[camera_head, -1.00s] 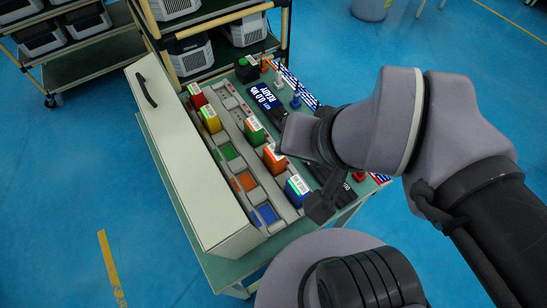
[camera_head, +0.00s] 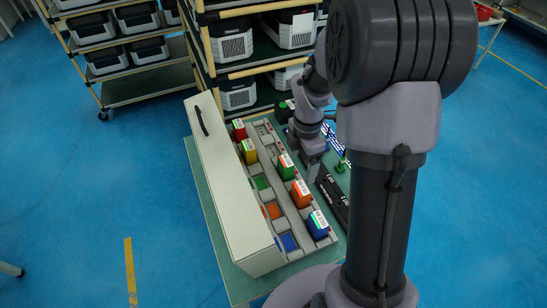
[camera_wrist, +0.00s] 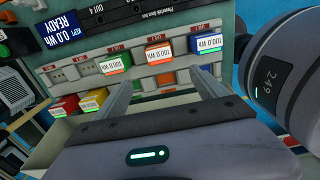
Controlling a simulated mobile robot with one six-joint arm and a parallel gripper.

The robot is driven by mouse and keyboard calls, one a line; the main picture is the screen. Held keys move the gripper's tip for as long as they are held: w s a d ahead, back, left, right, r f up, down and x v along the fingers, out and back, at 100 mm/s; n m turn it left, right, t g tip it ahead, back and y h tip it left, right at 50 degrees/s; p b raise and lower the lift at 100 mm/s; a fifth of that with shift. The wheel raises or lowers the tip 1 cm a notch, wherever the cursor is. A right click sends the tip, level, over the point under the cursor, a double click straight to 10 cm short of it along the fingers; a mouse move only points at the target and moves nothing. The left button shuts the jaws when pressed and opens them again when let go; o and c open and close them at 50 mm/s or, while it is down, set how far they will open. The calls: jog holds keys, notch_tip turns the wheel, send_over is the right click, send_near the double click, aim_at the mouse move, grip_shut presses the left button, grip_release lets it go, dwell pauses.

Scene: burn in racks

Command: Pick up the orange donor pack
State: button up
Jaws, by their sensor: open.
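The orange donor pack (camera_head: 301,193), with a white label, stands in the right-hand row of the grey rack (camera_head: 276,170), between the green pack (camera_head: 286,167) and the blue pack (camera_head: 317,225).
A red pack (camera_head: 239,129) and a yellow pack (camera_head: 248,151) stand in the left row, above coloured empty slots. A long cream box (camera_head: 230,180) with a black handle flanks the rack. Shelving (camera_head: 205,60) with several units stands behind.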

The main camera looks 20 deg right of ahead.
aim_at(300, 188)
jog(key=f+b, duration=0.4)
jog(key=f, duration=0.8)
jog(key=shift+d, duration=0.2)
jog(key=f+b, duration=0.2)
jog(key=f, duration=0.1)
jog(key=f+b, duration=0.1)
jog(key=f, duration=0.1)
jog(key=shift+d+f, duration=0.15)
jog(key=shift+d, duration=0.2)
grip_shut()
